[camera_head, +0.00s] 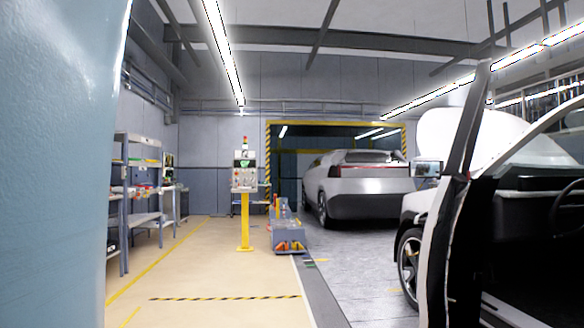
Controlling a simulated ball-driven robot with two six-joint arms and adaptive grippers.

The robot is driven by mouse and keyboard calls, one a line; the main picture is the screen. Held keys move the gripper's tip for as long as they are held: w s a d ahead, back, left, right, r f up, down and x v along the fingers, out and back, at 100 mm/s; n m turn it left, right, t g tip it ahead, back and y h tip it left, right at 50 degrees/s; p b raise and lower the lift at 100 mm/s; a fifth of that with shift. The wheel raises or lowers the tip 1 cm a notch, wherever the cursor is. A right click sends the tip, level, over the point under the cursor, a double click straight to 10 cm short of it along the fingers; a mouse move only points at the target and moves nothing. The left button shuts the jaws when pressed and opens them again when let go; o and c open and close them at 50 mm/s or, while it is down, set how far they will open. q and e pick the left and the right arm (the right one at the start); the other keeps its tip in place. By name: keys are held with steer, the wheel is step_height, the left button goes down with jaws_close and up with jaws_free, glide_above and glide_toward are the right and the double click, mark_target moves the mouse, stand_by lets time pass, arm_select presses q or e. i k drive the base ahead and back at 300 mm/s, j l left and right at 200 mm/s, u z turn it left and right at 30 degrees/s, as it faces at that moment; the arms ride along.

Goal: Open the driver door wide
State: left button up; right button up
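The driver door (437,256) of the white car stands open at the right, swung out from the body. I see it nearly edge-on, with its window frame rising up and its side mirror (427,168) on the far side. The dark car interior with the steering wheel (569,205) shows through the doorway behind it. The car's front wheel (409,265) is partly hidden by the door. The raised white hood (447,135) shows beyond. Neither of my grippers is in view, so no contact with the door shows.
A large pale blue surface (50,170) fills the left edge, very close. The beige floor (205,275) ahead is clear. A yellow post with a control panel (244,180), a low blue-grey unit (287,232), shelves (140,190) and a silver car (362,190) stand farther back.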

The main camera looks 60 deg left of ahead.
mark_target(449, 297)
steer(key=u, duration=2.3)
steer(key=i+l+z, duration=0.35)
steer(key=l, duration=0.25)
steer(key=i+l+z, duration=0.4)
steer(key=l, duration=0.15)
steer(key=i+l+z, duration=0.35)
steer(key=l, duration=0.15)
steer(key=i+j+z, duration=0.2)
steer(key=j, duration=0.35)
steer(key=i+j+z, duration=0.2)
steer(key=j, duration=0.35)
steer(key=i+j+z, duration=0.2)
steer(key=j, duration=0.4)
steer(key=i+j+z, duration=0.2)
steer(key=j, duration=0.4)
steer(key=j+z, duration=0.2)
steer(key=j, duration=0.4)
